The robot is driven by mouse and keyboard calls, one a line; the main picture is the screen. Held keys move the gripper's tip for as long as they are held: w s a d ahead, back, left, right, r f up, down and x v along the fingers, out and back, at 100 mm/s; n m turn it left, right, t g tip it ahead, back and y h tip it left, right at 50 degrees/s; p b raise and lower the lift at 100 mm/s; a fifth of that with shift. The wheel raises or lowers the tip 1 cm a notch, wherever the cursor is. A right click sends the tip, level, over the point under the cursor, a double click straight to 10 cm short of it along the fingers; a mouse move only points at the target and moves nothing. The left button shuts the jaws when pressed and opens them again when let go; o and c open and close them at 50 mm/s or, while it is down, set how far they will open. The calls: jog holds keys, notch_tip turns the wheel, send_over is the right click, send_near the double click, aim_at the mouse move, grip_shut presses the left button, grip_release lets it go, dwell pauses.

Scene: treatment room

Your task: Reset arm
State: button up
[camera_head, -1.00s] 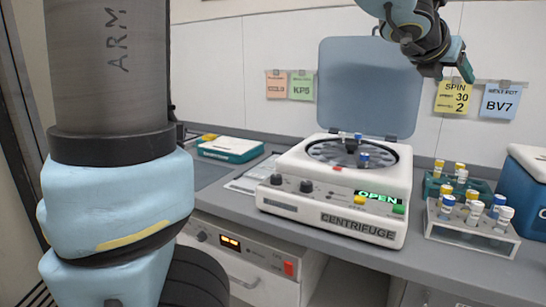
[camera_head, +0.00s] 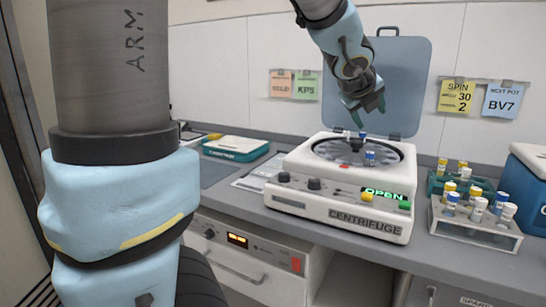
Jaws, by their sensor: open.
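My gripper (camera_head: 368,112) hangs above the open centrifuge, in front of its raised lid, with its fingers pointing down. It is open, and I see nothing held between the fingers. The white centrifuge (camera_head: 300,205) stands on the counter with its blue-grey lid (camera_head: 405,75) up and a green "OPEN" display lit. A blue-capped tube (camera_head: 370,158) stands in the dark rotor (camera_head: 335,152). Another small blue cap (camera_head: 362,135) shows near the rotor's back, just below my fingers. I cannot tell the exact gap between them.
A pale rack (camera_head: 470,238) with several blue- and yellow-capped tubes stands right of the centrifuge, before a teal rack (camera_head: 435,183). A blue box (camera_head: 530,190) stands at the far right. A teal-white case (camera_head: 235,148) lies left. Notes (camera_head: 457,97) hang on the wall.

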jog(key=a+f+n+g+y, duration=0.1)
jog(key=a+f+n+y, duration=0.1)
jog(key=a+f+n, duration=0.55)
jog(key=a+f+n+g+y, duration=0.1)
jog(key=a+f+n+y, duration=0.25)
jog(key=a+n, duration=0.55)
jog(key=s+a+f+n+g, duration=0.4)
jog(key=s+a+f+n, duration=0.65)
jog(key=a+n, duration=0.4)
notch_tip(320, 180, down, 22)
jog(key=s+d+n+g+b, duration=0.1)
jog(key=s+d+b, duration=0.1)
jog(key=b, duration=2)
notch_tip(320, 180, up, 21)
jog(key=p, duration=2.1)
jog(key=shift+w+y, duration=0.15)
jog(key=shift+y, duration=0.2)
jog(key=shift+f, duration=0.15)
